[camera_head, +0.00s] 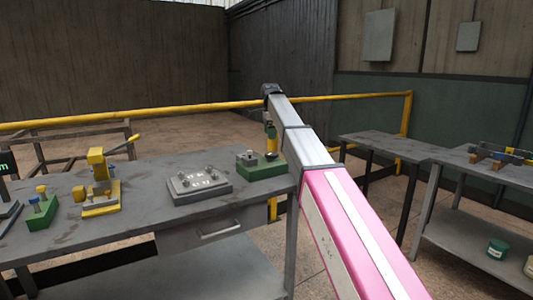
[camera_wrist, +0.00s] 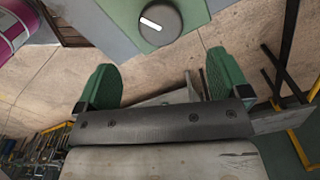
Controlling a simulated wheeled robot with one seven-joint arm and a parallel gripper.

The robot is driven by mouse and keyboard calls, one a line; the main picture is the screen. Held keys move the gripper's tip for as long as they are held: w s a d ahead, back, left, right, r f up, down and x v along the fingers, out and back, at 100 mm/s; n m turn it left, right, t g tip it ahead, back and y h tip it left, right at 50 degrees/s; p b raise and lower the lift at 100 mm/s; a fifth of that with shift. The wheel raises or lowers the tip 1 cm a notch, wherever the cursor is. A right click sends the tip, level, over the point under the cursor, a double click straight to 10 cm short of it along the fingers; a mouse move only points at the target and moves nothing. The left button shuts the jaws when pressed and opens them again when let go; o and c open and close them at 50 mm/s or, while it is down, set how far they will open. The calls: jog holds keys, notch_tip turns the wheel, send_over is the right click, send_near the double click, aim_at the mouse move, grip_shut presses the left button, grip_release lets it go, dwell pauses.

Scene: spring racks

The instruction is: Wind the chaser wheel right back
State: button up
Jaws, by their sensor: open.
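In the head view my gripper (camera_head: 271,140) hangs by the bench's right end, by a green-based unit (camera_head: 265,172) with a grey top. My gripper partly hides this unit.
The grey workbench (camera_head: 130,222) also holds a grey block with several small fittings (camera_head: 198,184), a yellow fixture (camera_head: 100,190) and a green block with blue and yellow pegs (camera_head: 42,212). A yellow rail (camera_head: 180,108) runs behind. Other benches (camera_head: 385,146) stand at right.

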aim_at(270, 153)
notch_tip(270, 153, down, 10)
jog(key=shift+r, duration=0.25)
jog(key=c, duration=0.9)
